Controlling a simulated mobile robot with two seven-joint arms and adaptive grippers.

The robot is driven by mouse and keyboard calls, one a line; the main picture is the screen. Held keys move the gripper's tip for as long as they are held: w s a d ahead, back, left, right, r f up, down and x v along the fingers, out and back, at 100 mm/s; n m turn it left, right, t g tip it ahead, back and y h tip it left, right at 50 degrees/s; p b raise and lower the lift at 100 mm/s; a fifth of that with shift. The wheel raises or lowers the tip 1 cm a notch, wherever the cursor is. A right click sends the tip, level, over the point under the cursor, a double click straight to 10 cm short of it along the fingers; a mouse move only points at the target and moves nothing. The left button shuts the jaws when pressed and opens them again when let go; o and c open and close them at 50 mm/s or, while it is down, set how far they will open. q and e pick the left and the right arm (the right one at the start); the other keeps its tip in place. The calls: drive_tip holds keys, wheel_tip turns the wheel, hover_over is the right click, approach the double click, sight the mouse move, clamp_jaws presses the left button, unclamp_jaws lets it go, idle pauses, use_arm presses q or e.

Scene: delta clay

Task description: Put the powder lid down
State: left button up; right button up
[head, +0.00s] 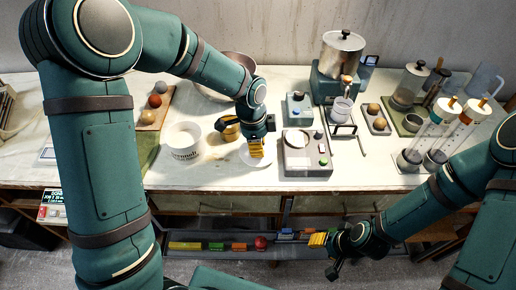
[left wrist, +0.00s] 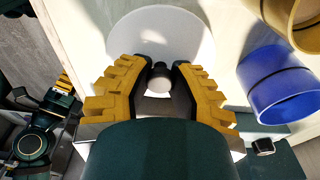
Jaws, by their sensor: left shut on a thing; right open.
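The powder lid is a white round disc (head: 250,160) with a knob, low at the front middle of the table (head: 190,178). In the left wrist view the lid (left wrist: 165,25) lies beyond my fingers, its dark-stemmed, pale-tipped knob (left wrist: 159,82) between them. My left gripper (head: 257,150) points down and is shut on the knob. It also shows in the left wrist view (left wrist: 159,85). I cannot tell whether the lid touches the tabletop. My right gripper (head: 318,240) is open and empty, low in front of the table.
A white lettered tub (head: 183,141) stands left of the lid, with a gold cup (head: 230,129) beside my gripper. A grey device with buttons (head: 307,160) stands close on the right. A blue cylinder (left wrist: 272,88) shows in the left wrist view. The table front left is clear.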

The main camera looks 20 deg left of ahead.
use_arm(q)
drive_tip(key=shift+f, duration=0.45)
drive_tip(key=shift+f, duration=0.15)
drive_tip(key=o, duration=0.8)
wheel_tip(320, 180, up, 12)
drive_tip(key=a+p, duration=0.1)
drive_tip(key=p, duration=0.1)
drive_tip(key=shift+s+a, duration=0.2)
